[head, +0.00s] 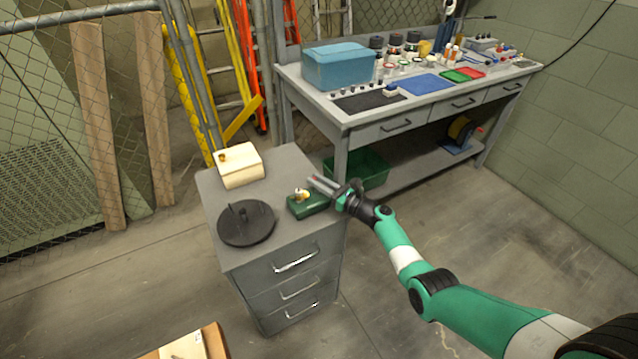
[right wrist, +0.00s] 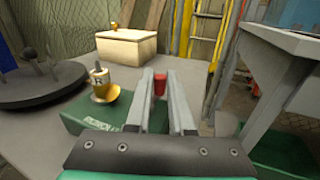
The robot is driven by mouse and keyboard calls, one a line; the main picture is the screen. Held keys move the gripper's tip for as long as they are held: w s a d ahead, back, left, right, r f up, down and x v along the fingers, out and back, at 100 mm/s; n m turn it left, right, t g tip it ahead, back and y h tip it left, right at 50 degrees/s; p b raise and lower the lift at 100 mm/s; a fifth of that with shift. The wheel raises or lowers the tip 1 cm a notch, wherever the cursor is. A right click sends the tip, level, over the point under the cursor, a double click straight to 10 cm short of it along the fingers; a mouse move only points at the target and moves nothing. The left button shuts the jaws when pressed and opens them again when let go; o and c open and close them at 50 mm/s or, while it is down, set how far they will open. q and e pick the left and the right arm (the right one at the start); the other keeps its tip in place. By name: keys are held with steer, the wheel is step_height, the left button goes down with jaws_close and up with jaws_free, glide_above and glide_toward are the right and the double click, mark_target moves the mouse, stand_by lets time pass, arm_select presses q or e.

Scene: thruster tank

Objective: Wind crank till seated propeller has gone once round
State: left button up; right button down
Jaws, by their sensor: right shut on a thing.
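A green box (head: 310,207) stands near the right edge of a grey drawer cabinet's top; it also shows in the right wrist view (right wrist: 80,132). On it sits a small white hub marked R with a yellow propeller (right wrist: 102,90), upright, seen small in the head view (head: 301,195). My right gripper (head: 318,183) reaches in from the right over the box's far right side. In the right wrist view its fingers (right wrist: 161,82) are shut on a red crank knob (right wrist: 160,86). The rest of the crank is hidden. My left gripper is out of view.
A black disc (head: 246,223) with an upright post lies left of the green box. A cream box (head: 238,165) with a brass knob stands behind. A workbench (head: 345,118) with a blue box (head: 338,66) and small parts is at the back. A green bin (head: 365,172) sits below it.

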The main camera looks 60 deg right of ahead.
steer(key=c, duration=0.8)
jaws_free()
steer(key=shift+s, duration=0.15)
steer(key=p+v, duration=0.5)
steer(key=v, duration=0.5)
steer(key=shift+s+p, duration=0.35)
steer(key=shift+s, duration=0.05)
steer(key=shift+s+a, duration=0.15)
steer(key=shift+s, duration=0.1)
